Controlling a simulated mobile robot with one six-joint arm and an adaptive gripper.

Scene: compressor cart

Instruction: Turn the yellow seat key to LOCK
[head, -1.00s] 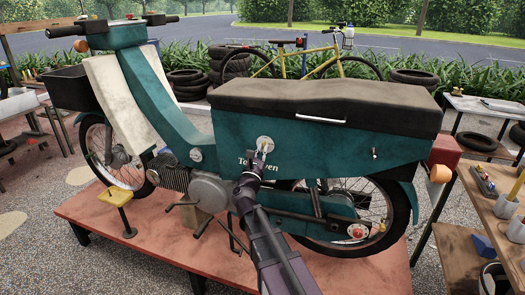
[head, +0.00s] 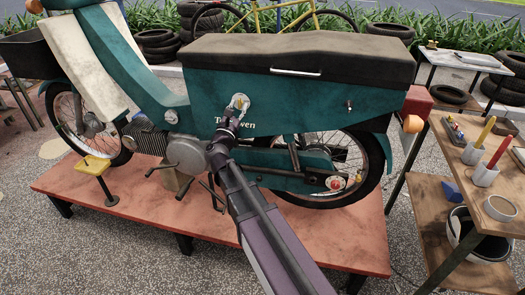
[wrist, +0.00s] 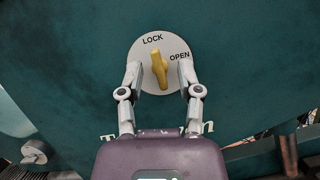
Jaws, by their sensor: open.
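The yellow seat key (wrist: 158,68) stands on a round pale plate (wrist: 145,50) on the teal side panel of the moped. In the wrist view the plate reads LOCK at the top and OPEN at the right. The key lies nearly upright, its upper end tilted slightly left and pointing close to LOCK. My gripper (wrist: 159,74) is open, with one finger on each side of the key and a gap to it on both sides. In the head view my gripper (head: 236,113) reaches up to the plate (head: 239,101) from below and partly covers it.
The moped (head: 300,105) stands on a low red platform (head: 130,205). A wooden side table (head: 480,205) with tape and cups is at the right.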

